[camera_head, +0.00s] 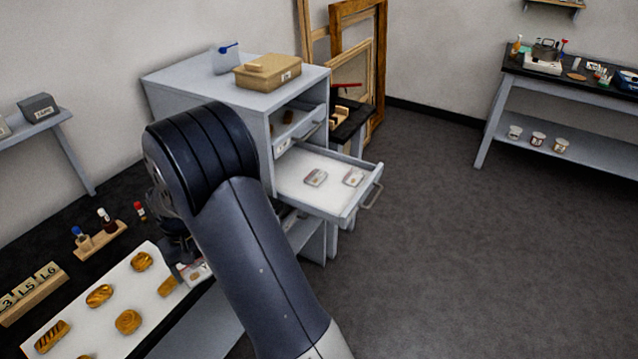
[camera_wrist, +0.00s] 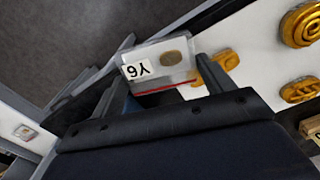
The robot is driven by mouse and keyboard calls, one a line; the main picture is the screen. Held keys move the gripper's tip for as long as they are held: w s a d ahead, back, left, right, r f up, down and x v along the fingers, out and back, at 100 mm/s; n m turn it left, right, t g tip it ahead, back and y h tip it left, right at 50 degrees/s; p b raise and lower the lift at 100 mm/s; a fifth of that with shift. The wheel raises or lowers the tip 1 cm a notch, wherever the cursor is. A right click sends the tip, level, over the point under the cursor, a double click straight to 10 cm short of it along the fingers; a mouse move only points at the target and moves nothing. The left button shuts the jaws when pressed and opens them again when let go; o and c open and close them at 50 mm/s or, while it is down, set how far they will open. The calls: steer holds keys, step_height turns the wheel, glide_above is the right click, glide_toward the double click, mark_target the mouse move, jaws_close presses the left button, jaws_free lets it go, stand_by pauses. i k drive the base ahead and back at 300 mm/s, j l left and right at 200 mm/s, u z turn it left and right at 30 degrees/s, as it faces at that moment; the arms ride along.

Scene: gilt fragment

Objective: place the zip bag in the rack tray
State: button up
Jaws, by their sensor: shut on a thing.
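My gripper (camera_head: 178,248) is shut on a clear zip bag (camera_wrist: 160,62) with a white label reading Y6, a red stripe and a small brown fragment inside. In the head view the bag (camera_head: 194,271) shows at the right edge of the white board, partly hidden by my arm. The rack tray (camera_head: 348,213) is a pale drawer pulled out of the grey cabinet, to the right of my gripper. Two similar bags lie in it, with bare room around them. Part of the tray (camera_wrist: 42,144) also shows at the lower left of the wrist view.
The white board (camera_head: 112,325) holds several gilt pieces. A vial rack (camera_head: 101,241) and a lettered block holder (camera_head: 32,295) stand on the black bench. The grey cabinet (camera_head: 200,90) carries a tan box (camera_head: 268,72). The floor right of the tray is clear.

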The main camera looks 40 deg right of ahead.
mark_target(328, 189)
steer(key=i+l+z, duration=0.1)
steer(key=l+z, duration=0.3)
steer(key=l, duration=0.65)
steer(key=i+l+z, duration=0.25)
steer(key=l, duration=0.25)
steer(key=i, duration=0.5)
